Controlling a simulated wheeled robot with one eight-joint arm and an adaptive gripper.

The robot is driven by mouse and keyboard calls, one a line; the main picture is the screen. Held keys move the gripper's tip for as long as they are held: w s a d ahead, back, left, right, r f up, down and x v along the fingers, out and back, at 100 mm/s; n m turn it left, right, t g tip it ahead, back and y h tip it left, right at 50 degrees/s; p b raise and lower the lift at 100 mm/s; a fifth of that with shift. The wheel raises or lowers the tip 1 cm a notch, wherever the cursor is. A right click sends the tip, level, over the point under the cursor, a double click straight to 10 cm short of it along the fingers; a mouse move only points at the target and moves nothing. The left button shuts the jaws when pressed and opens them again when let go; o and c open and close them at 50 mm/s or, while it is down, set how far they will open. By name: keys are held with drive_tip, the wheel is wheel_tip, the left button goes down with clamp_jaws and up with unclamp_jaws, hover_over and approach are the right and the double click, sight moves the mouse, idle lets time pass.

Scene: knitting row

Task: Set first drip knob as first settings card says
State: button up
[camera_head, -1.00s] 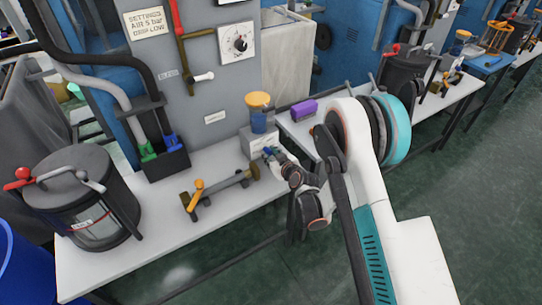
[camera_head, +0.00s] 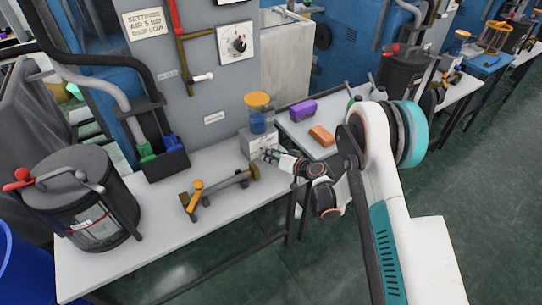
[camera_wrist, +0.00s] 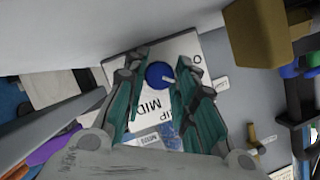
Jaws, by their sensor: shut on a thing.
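The settings card (camera_head: 145,24) on the grey panel at upper left reads AIR 5 bar, DRIP LOW. The drip unit, with a yellow cap and blue bowl (camera_head: 257,122), stands on a white box (camera_head: 252,141) at the bench's right end. In the wrist view, the round blue drip knob (camera_wrist: 155,72) sits on a white face marked MID, with other lettering partly hidden. Its pale pointer (camera_wrist: 170,80) points to the right in that view. My gripper (camera_wrist: 160,76) is shut on the knob, one teal-padded finger on each side. In the head view, my gripper (camera_head: 266,156) is at the box's front.
A brass-ended rod fitting with a yellow lever (camera_head: 196,192) lies on the bench left of my gripper. A dark lidded pot (camera_head: 90,205) stands further left. Purple (camera_head: 303,108) and orange (camera_head: 321,136) blocks lie on the adjoining table at right.

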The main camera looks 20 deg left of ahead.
drive_tip(key=shift+w+d+m+g+y, duration=0.1)
drive_tip(key=shift+m+g+y, duration=0.3)
drive_tip(key=shift+m+y, duration=0.55)
drive_tip(key=shift+m+h, duration=0.25)
drive_tip(key=shift+m, duration=0.1)
drive_tip(key=o, duration=1)
drive_tip(key=shift+f, duration=0.1)
drive_tip(key=shift+o, duration=0.2)
drive_tip(key=shift+v, duration=4.05)
drive_tip(key=shift+w, duration=0.1)
